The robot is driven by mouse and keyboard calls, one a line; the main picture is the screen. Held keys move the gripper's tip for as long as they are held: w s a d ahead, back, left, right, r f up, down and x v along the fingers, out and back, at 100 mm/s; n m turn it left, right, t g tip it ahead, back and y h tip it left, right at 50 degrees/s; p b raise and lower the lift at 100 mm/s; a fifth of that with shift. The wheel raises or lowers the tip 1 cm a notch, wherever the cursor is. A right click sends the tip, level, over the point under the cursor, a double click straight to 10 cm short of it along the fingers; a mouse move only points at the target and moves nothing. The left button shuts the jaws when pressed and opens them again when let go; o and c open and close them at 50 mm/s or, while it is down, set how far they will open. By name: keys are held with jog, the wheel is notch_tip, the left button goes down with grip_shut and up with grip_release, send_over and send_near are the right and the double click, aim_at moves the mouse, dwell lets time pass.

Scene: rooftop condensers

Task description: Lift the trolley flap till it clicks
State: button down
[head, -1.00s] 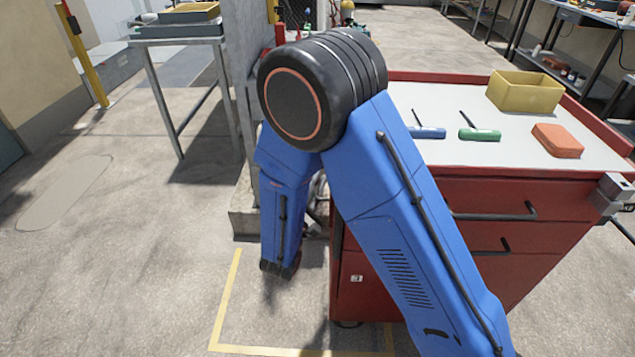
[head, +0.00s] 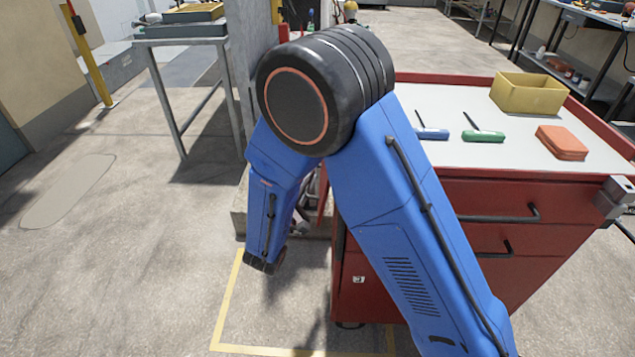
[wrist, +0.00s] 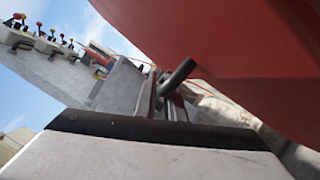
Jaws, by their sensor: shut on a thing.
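The red trolley (head: 440,270) stands at the right in the head view, with a pale top and black drawer handles. Its flap is the large tilted red panel (wrist: 230,45) across the top right of the wrist view. A thin red strip beside the trolley's left side in the head view looks like the flap's edge. My gripper (wrist: 172,100) is shut on the flap's dark bar handle (wrist: 178,75). In the head view my blue arm hides the gripper and most of the flap. The flap's catch is not visible.
On the trolley top are a yellow bin (head: 530,94), an orange box (head: 562,142), a green-handled tool (head: 483,135) and a blue-handled one (head: 432,133). A grey metal table (head: 180,42) stands at the back left. Open floor lies at the left, with yellow line marking.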

jog(key=a+r+m+g+y, duration=0.2)
jog(key=a+r+m+g, duration=0.2)
jog(key=a+r+m, duration=0.85)
notch_tip(320, 180, up, 13)
jog(key=a+m+y, duration=0.1)
jog(key=a+y, duration=0.1)
jog(key=shift+w+f, duration=0.15)
jog(key=shift+w, duration=0.1)
jog(key=c, duration=2.1)
grip_release()
jog(key=shift+s+a, duration=0.1)
